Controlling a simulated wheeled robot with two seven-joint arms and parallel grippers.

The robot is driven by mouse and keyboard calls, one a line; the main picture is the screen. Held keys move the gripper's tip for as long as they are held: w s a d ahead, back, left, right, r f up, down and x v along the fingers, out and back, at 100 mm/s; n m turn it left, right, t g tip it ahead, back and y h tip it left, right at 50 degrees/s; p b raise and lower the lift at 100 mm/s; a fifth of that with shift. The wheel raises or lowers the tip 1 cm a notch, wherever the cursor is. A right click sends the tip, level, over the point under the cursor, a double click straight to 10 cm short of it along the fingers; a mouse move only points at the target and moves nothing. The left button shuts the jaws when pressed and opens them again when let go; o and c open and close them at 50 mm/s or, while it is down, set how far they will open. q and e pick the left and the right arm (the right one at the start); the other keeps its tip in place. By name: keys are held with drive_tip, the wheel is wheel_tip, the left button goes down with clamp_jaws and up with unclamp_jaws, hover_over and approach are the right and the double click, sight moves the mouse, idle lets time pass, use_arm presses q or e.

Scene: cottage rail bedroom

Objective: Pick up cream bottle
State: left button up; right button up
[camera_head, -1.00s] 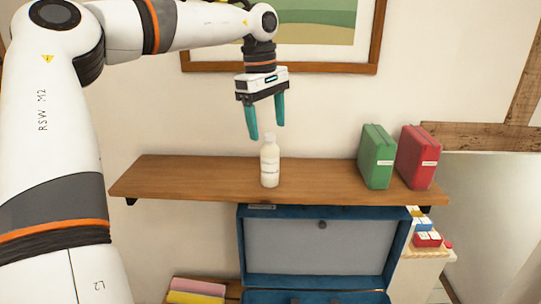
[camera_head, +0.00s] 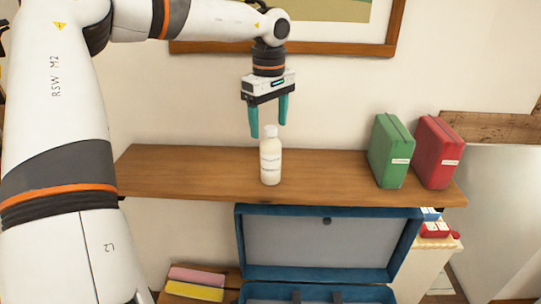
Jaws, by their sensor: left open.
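The cream bottle (camera_head: 270,160) stands upright on a wooden wall shelf (camera_head: 200,172), left of the shelf's middle. It has a pale cap and a printed label. My left gripper (camera_head: 269,131) is open, with teal fingers pointing down. Its fingertips are at about the height of the bottle's cap, one to each side of it in the picture. I cannot tell whether the fingers are level with the bottle in depth. Nothing is held. My right gripper does not show.
A green case (camera_head: 391,152) and a red case (camera_head: 437,153) stand at the shelf's right end. An open blue suitcase (camera_head: 330,274) is below the shelf. A framed picture (camera_head: 330,47) hangs above. Pink and yellow items (camera_head: 195,284) lie lower left.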

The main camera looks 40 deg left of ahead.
sight(271, 128)
use_arm(q)
wheel_tip(271, 128, down, 4)
drive_tip(key=shift+w+d+r+p, duration=0.1)
drive_tip(key=shift+w+r+p, duration=0.1)
drive_tip(key=shift+p, duration=0.85)
drive_tip(key=shift+f, duration=0.65)
drive_tip(key=c, duration=0.8)
drive_tip(key=shift+r, duration=0.1)
clamp_jaws()
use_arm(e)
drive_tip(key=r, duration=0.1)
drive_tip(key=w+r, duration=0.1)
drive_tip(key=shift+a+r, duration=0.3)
